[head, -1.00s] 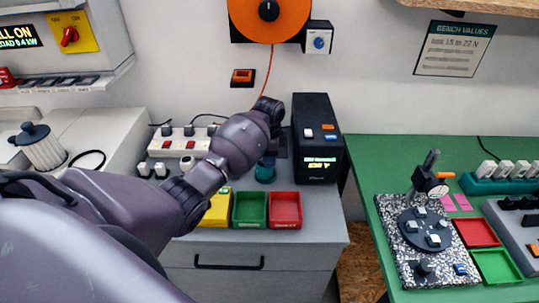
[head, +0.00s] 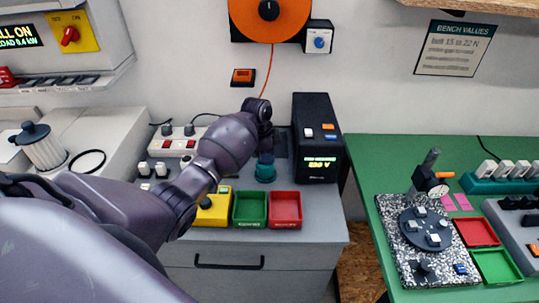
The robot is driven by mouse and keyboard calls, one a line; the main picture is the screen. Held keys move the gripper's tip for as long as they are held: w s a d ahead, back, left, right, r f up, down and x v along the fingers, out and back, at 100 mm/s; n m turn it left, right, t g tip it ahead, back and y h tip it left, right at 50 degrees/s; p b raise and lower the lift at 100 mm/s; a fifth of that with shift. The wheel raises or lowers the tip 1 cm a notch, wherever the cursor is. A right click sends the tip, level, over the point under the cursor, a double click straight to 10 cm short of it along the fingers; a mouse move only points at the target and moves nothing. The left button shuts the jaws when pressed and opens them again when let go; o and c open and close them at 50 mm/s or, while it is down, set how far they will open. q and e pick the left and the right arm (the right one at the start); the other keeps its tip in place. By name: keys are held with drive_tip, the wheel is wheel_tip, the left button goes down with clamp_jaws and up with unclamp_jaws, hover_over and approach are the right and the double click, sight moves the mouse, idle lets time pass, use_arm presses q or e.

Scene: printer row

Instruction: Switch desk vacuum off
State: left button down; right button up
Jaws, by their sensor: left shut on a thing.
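A small teal round device (head: 265,174), which may be the desk vacuum, stands on the grey cabinet top behind the green and red trays. My left gripper (head: 266,153) points down over it and is shut on its upper part. The wrist and forearm hide much of the grip, so I cannot tell exactly which part is held. No on or off marking can be read on the device. My right gripper is not in view.
A black box with a lit display (head: 318,140) stands close right of the gripper. A yellow box with a dark knob (head: 213,208), a green tray (head: 250,210) and a red tray (head: 285,209) line the front. A white switch strip (head: 172,145) lies behind my forearm.

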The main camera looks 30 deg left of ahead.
use_arm(q)
drive_tip(key=shift+s+a+r+t+h, duration=0.15)
drive_tip(key=shift+t+h, duration=0.1)
drive_tip(key=shift+h, duration=0.2)
drive_tip(key=shift+a+f+t+h, duration=0.1)
drive_tip(key=shift+t+h, duration=0.15)
drive_tip(key=shift+h, duration=0.2)
drive_tip(key=c, duration=1)
unclamp_jaws()
drive_tip(key=shift+r, duration=0.1)
drive_tip(key=b+v, duration=0.1)
drive_tip(key=v, duration=0.9)
drive_tip(key=shift+r, duration=0.35)
